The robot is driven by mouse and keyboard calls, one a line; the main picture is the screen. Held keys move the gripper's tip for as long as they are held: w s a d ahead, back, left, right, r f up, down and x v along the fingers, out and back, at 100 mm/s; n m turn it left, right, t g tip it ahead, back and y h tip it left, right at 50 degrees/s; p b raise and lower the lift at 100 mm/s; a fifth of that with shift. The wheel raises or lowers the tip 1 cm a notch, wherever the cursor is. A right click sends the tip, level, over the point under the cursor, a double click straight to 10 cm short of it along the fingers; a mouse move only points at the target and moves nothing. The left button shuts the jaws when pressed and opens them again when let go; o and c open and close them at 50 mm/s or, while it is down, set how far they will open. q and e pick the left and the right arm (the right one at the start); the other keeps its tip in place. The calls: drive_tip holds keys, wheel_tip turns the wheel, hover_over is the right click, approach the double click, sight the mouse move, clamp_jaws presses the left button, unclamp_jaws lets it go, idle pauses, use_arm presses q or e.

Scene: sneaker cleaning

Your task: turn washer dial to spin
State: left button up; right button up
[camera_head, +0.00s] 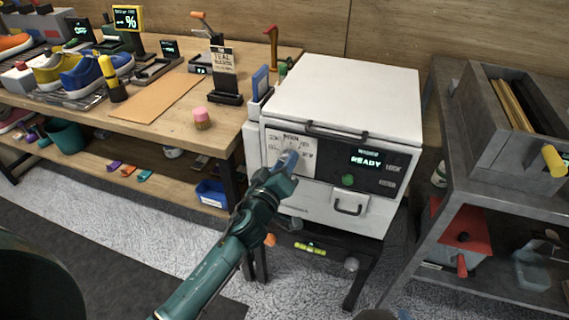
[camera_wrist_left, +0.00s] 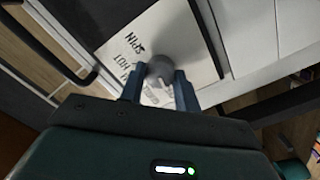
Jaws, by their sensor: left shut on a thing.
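The white washer (camera_head: 345,100) stands on a dark stand, with a black front panel whose display reads READY. A white dial card (camera_head: 273,143) with printed words is on the left of the panel. My left gripper (camera_head: 288,160) is at this card, its blue fingers shut on the grey dial knob. In the left wrist view the dial (camera_wrist_left: 160,68) sits between the fingertips of the left gripper (camera_wrist_left: 160,85). The word SPIN shows on the card above and left of the dial, and HOT lies lower left. The dial's pointer direction cannot be made out. My right gripper is not in view.
A green button (camera_head: 348,180) and a handle (camera_head: 350,204) are on the washer front, right of my gripper. A wooden workbench (camera_head: 175,125) with shoes and tools is at left. A grey shelf (camera_head: 500,185) with a crate stands at right.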

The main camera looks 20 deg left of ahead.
use_arm(q)
drive_tip(key=shift+m, duration=0.4)
drive_tip(key=shift+d+m+y+p, duration=0.1)
drive_tip(key=shift+m+y+p, duration=0.3)
drive_tip(key=shift+m, duration=7.1)
drive_tip(key=shift+d+m+y+p, duration=0.15)
drive_tip(key=shift+m+p, duration=0.4)
drive_tip(key=shift+m, duration=6.95)
drive_tip(key=shift+a, duration=0.1)
drive_tip(key=o, duration=1)
